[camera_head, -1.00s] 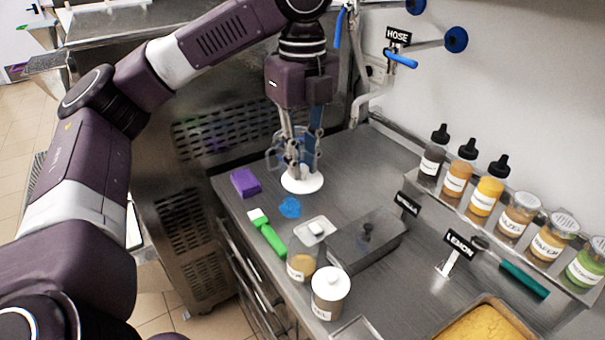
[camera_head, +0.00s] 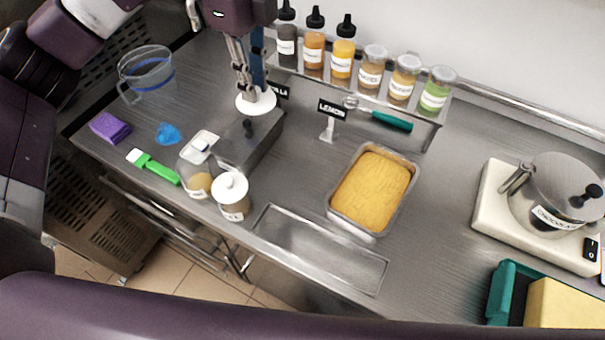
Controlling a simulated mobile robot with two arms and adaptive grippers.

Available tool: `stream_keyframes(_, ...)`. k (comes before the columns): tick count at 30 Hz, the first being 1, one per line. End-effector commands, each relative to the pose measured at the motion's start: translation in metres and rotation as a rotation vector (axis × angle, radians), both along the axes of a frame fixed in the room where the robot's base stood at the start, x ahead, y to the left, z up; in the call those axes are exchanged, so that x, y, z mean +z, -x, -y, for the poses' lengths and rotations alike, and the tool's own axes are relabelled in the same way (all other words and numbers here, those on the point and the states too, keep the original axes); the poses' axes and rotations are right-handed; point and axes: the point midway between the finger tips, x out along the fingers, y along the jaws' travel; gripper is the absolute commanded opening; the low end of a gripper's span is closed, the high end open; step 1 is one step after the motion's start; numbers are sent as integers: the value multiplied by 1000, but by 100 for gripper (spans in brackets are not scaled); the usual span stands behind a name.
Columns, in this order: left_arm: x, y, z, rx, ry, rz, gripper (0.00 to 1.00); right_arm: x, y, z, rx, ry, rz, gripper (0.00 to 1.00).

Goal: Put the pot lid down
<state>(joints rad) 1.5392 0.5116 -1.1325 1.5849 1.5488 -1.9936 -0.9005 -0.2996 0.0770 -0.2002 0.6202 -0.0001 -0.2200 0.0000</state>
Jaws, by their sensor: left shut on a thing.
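My left gripper (camera_head: 243,78) comes down from the top and is shut on a white round disc-like lid (camera_head: 257,104). The lid is held roughly flat, and in the picture it overlaps the back of a steel container (camera_head: 262,137) with a black knob. I cannot tell whether it is above or touching anything. A steel pot (camera_head: 535,207) with a chocolate label stands at the right on a white appliance (camera_head: 497,220). A steel lid (camera_head: 565,177) with a black knob sits on that pot. My right gripper is not in view.
A clear jug (camera_head: 147,80), purple sponge (camera_head: 110,127), blue item (camera_head: 167,134), green-handled brush (camera_head: 158,169) and jars (camera_head: 233,200) stand at left. A yellow-filled pan (camera_head: 372,190) is central. Bottles (camera_head: 314,48) line the back shelf. Steel counter (camera_head: 440,200) is clear right of the pan.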

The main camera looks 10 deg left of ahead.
Motion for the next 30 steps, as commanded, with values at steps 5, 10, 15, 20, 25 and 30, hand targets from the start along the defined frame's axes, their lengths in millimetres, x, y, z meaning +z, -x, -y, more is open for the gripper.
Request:
stream_keyframes(5,-21,0,51,-8,2,-4,5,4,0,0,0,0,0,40)
stream_keyframes(10,-32,2,78,-4,1,-1,5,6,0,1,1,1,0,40)
stream_keyframes(15,-45,3,87,-1,-1,-3,5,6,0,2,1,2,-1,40)
stream_keyframes(20,-80,4,87,0,-1,-7,5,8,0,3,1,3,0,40)
stream_keyframes(25,-123,4,85,0,-3,-5,5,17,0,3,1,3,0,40)
stream_keyframes(30,-165,4,86,1,-3,-4,5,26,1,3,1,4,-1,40)
